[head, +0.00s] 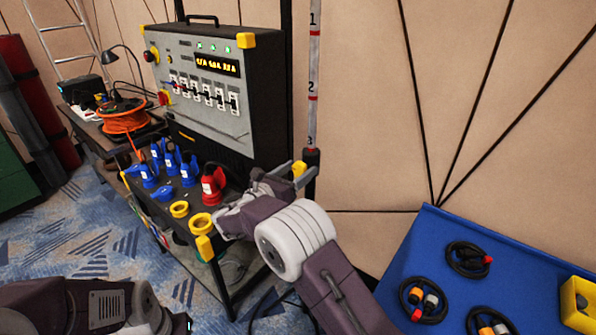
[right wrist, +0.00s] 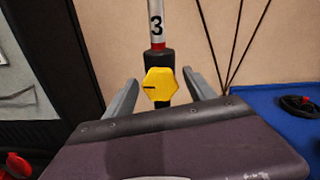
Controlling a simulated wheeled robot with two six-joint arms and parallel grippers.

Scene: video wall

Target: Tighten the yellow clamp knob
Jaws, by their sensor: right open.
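The yellow clamp knob (right wrist: 159,85) is faceted with a dark mark on its left side. It sits on a black clamp (right wrist: 160,62) at the foot of a numbered pole. In the head view the knob (head: 299,169) is partly hidden by my right gripper. My right gripper (head: 283,180) is open, its fingers on either side of the knob. In the right wrist view, gaps show between the knob and both fingers. Whether the fingertips reach past it, I cannot tell. My left arm shows at the lower left, its gripper out of sight.
A black control cabinet (head: 272,95) with switches stands left of the pole (head: 314,70). Blue and red connectors (head: 211,184) stand on the dark cart below it. A blue table (head: 385,290) with coiled cables (head: 468,259) and a yellow box (head: 578,305) is at the right.

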